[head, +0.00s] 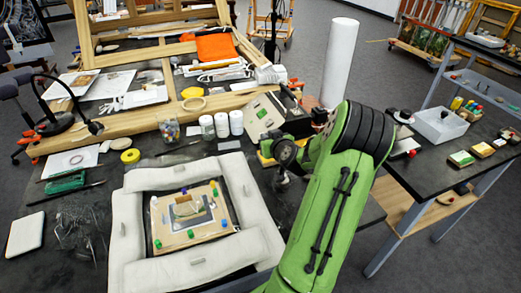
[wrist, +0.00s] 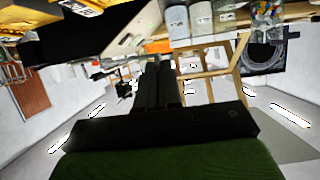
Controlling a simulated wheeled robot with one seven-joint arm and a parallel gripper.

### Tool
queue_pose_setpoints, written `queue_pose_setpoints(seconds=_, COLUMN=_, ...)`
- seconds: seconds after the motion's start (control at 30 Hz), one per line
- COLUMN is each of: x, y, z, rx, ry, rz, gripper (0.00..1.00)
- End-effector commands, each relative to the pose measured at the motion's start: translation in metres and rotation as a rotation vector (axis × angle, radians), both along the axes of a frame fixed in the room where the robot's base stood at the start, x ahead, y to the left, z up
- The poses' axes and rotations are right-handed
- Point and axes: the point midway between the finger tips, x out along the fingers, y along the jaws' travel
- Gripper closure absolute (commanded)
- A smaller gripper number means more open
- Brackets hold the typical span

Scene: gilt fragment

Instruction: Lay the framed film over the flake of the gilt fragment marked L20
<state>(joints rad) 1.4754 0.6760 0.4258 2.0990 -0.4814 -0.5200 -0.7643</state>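The gilt fragment (head: 168,234) is a tan board inside a white padded surround (head: 138,272), with green, blue and purple pegs near its edges. A small grey-edged rectangular piece (head: 188,211) is on its middle; I cannot tell whether this is the framed film. The L20 mark is too small to read. My gripper (head: 282,178) is up and to the right of the padded surround, largely hidden by my green arm. In the wrist view my gripper's dark fingers (wrist: 160,66) lie side by side, shut, with nothing visible between them.
White-capped jars (head: 222,124), a jar of coloured bits (head: 169,130) and a yellow tape roll (head: 130,155) stand behind the surround. A boxed instrument (head: 268,113) is behind my gripper. A tall white roll (head: 339,65) rises beyond. A side table (head: 425,165) is at right.

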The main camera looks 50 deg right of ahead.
Motion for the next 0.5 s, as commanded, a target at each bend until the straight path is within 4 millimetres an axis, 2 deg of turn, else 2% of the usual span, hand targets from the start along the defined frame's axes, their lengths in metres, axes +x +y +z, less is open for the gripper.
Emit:
queue_pose_setpoints(seconds=0.03, x=0.000, y=0.000, z=-0.017, rx=0.006, ry=-0.002, rz=0.000, gripper=1.00)
queue_pose_setpoints(seconds=0.3, x=0.000, y=0.000, z=-0.063, rx=0.004, ry=-0.002, rz=0.000, gripper=1.00)
queue_pose_setpoints(seconds=0.5, x=0.001, y=0.000, z=-0.067, rx=-0.002, ry=-0.002, rz=0.001, gripper=1.00)
